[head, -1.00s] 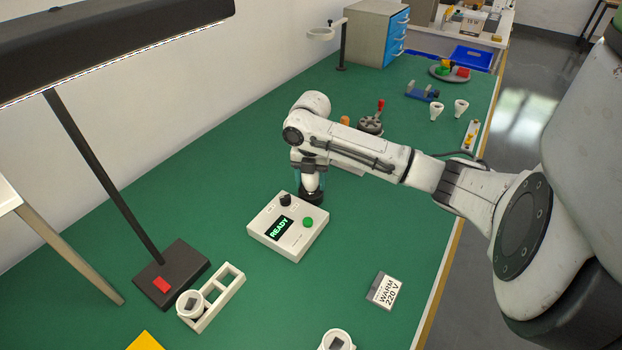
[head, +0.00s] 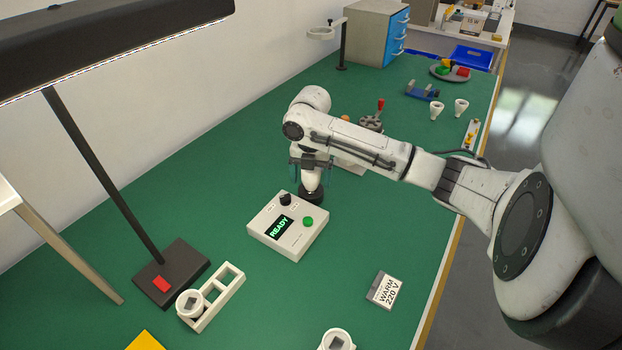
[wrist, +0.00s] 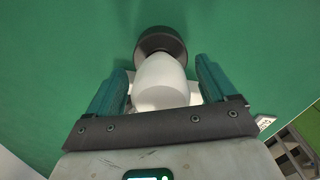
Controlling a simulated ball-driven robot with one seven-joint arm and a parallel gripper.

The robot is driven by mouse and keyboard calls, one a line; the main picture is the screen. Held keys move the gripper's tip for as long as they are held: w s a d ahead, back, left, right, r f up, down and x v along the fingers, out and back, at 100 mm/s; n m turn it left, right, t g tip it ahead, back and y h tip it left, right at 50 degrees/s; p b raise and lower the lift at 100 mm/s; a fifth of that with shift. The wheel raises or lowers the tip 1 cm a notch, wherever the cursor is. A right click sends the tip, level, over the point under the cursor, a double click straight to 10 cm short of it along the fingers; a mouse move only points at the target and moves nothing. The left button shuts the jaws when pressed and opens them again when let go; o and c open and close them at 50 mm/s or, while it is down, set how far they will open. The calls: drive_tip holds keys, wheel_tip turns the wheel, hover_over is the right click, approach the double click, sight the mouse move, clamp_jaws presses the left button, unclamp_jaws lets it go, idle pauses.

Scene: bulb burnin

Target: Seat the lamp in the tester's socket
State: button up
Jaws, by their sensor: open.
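The white lamp (head: 311,181) stands upright on the black round socket (head: 312,196), at the back edge of the tester (head: 270,243). The tester's display reads READY. My gripper (head: 311,178) is open, with its teal fingers on either side of the lamp. In the wrist view the lamp (wrist: 161,82) lies between the open fingers of my gripper (wrist: 158,85), with gaps showing at both sides. The dark socket (wrist: 160,42) shows beyond the lamp. The lamp's base is hidden, so I cannot tell how deep it sits.
A card reading WARM 220 V (head: 384,290) lies right of the tester. A white slotted holder (head: 226,287) and a black lamp-stand base (head: 172,290) are at front left. Two white lamps (head: 437,110) (head: 461,107) stand farther back. Green mat is clear left of the tester.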

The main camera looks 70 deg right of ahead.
wheel_tip(320, 180, up, 10)
drive_tip(key=shift+f, duration=0.15)
idle(0.7)
